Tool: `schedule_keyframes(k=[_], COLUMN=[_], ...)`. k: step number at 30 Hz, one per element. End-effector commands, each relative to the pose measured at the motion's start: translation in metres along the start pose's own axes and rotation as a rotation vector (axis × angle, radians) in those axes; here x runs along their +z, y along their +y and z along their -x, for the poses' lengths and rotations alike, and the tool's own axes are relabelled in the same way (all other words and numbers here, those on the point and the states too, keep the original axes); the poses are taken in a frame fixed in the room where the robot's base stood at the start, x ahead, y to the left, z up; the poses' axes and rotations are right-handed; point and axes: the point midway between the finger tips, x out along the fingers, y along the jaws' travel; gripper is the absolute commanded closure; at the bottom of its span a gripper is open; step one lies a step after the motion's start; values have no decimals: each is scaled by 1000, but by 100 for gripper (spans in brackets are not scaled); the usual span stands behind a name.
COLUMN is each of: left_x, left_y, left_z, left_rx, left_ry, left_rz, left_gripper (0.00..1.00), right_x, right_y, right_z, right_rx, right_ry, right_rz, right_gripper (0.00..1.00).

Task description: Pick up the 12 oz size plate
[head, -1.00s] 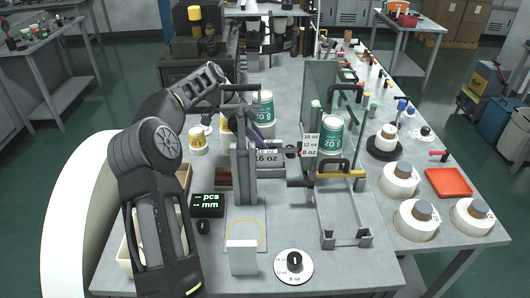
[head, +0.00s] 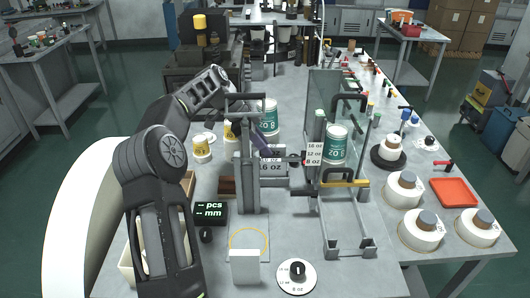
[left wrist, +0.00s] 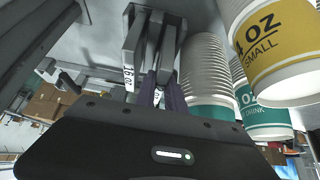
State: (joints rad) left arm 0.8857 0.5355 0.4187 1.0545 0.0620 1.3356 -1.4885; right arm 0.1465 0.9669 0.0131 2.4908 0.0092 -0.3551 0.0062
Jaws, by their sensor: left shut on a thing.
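The size plates stand in the middle of the bench; the front one (head: 271,168) reads 16 OZ in the head view. Another labelled plate (head: 272,154) shows just above it, its number not readable. In the left wrist view, the 16 OZ label (left wrist: 128,78) is left of my fingers. My left gripper (head: 268,148) reaches in from the left, its purple fingers at the plates. In the left wrist view, the left gripper (left wrist: 160,93) is shut on a size plate whose label is partly covered by the fingers. My right gripper is not in view.
A grey upright frame (head: 246,165) stands close in front of the gripper. Teal cup stacks (head: 336,143) stand behind and to the right. A sign with 16, 12 and 8 oz (head: 314,154) is near them. In the left wrist view, yellow cups (left wrist: 275,45) are close at right.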

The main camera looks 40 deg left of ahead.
Motion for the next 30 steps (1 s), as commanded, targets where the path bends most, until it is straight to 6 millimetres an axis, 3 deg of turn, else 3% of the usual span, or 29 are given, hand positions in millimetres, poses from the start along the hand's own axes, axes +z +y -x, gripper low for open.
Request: schedule_keyframes(k=[5,12,30], left_x=[-21,-42,-46], left_y=[0,0,1], left_z=[32,65,71], left_rx=[-4,-2,-4], left_ry=[1,3,1], left_rz=[-3,0,-1], left_gripper=[100,100,100], right_x=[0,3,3], right_y=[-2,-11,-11], right_z=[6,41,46], right_rx=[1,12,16], right_ry=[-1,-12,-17], right_rz=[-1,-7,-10], right_gripper=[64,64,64])
